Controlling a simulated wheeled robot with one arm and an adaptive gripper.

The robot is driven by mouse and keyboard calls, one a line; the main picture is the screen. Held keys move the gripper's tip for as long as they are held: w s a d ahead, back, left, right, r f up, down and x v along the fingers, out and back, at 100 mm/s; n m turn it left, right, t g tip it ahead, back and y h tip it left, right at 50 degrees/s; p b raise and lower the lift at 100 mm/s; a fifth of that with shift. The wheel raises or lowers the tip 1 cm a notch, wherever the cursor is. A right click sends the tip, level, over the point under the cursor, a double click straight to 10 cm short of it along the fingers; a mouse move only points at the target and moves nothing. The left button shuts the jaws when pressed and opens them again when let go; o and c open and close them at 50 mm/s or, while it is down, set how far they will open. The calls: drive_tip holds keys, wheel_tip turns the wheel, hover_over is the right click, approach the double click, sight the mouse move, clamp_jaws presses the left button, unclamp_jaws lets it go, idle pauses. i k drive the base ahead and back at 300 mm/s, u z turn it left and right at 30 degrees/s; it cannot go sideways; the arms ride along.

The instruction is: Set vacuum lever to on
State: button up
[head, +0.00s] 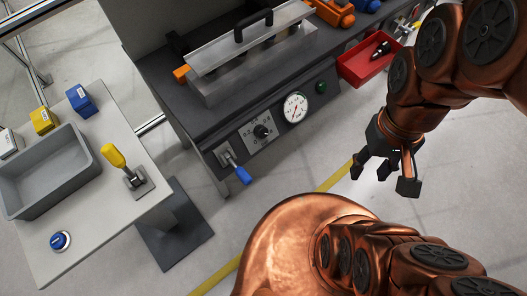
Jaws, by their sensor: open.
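A lever with a blue handle (242,175) sits on the front panel of the dark machine, at its lower left corner. Its handle points down and to the right from a light plate. A second lever with a yellow handle (114,156) stands on the grey side table, its handle tilted up and to the left. No readable label shows which one is the vacuum lever. My gripper (383,180) hangs open and empty right of the machine, fingers pointing down. It is well apart from both levers.
The machine's panel carries a black knob (262,131), a round gauge (295,108) and a green button (321,88). A red tray (350,72) juts out at its right. The side table (98,222) holds a grey bin (45,172) and blue button (60,241). Floor between gripper and panel looks clear.

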sight(242, 173)
drive_tip(key=z, duration=0.1)
drive_tip(key=k, duration=0.9)
drive_tip(key=u, duration=1.7)
